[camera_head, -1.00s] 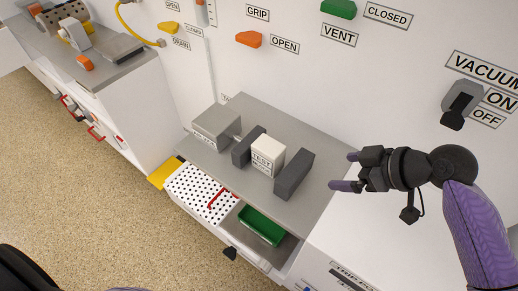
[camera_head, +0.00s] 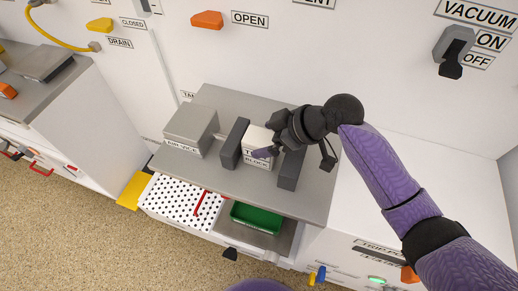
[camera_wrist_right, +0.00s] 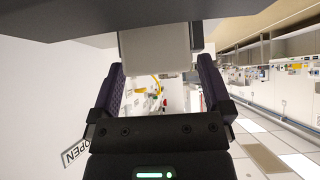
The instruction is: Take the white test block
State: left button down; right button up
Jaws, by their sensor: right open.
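The white test block (camera_head: 257,163), with black lettering on its front, stands on the grey shelf (camera_head: 215,183) between two dark grey upright blocks, the left one (camera_head: 234,145) and the right one (camera_head: 290,170). In the right wrist view the test block (camera_wrist_right: 155,48) shows between the tips of the open fingers (camera_wrist_right: 160,68), with a gap beside the left finger; contact on the right cannot be told. My left gripper is out of view.
A grey vice block (camera_head: 190,128) stands left of the dark blocks. Below the shelf are a white perforated tray (camera_head: 170,198) with a red handle and a green bin (camera_head: 256,218). The white wall with levers rises behind.

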jog(key=shift+x, duration=1.15)
jog(key=shift+d, duration=0.1)
grip_shut()
jog(key=shift+r, duration=0.15)
